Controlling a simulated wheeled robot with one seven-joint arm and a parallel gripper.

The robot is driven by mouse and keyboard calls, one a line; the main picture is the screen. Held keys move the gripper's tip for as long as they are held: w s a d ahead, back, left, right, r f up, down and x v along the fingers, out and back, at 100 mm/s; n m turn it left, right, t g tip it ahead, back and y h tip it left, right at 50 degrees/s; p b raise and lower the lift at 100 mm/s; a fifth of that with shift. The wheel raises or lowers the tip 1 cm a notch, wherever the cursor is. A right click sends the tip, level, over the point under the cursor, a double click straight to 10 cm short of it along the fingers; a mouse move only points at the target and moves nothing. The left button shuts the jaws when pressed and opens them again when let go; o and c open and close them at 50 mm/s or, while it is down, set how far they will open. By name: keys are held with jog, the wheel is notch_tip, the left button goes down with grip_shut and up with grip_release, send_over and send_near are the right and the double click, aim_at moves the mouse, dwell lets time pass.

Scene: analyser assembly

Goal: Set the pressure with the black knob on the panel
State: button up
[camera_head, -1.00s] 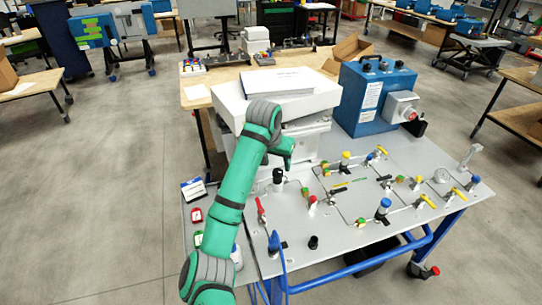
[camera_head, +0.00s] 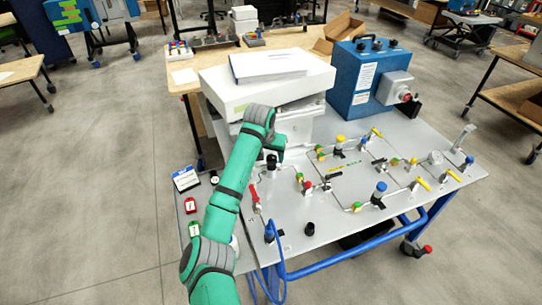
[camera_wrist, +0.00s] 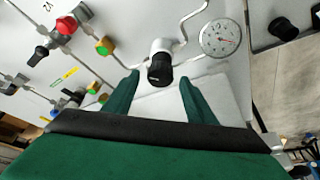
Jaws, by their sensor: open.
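The black knob (camera_wrist: 160,70) sits on a white fitting on the grey panel (camera_wrist: 140,20). In the wrist view it lies between the tips of my gripper's two green fingers (camera_wrist: 159,76), with a gap on each side. The fingers are open, and no contact shows. A round white gauge (camera_wrist: 220,38) is right beside it, joined by thin pipe. In the head view the black knob (camera_head: 271,160) stands just below my gripper (camera_head: 277,147), whose fingers are hard to make out there.
A red knob (camera_wrist: 66,25) and green-and-yellow fittings lie left in the wrist view. Another black cap (camera_wrist: 283,28) is near the panel edge. A white machine (camera_head: 265,90) and a blue box (camera_head: 368,80) stand behind the panel (camera_head: 340,215).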

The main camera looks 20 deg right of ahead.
jog(key=shift+w+f, duration=0.1)
jog(key=shift+f, duration=0.2)
jog(key=shift+c, duration=0.6)
jog(key=c, duration=0.9)
jog(key=shift+m+g+h, duration=0.3)
jog(key=shift+m+g, duration=0.1)
jog(key=shift+m, duration=1.1)
jog(key=o, duration=1)
jog(key=v, duration=1.1)
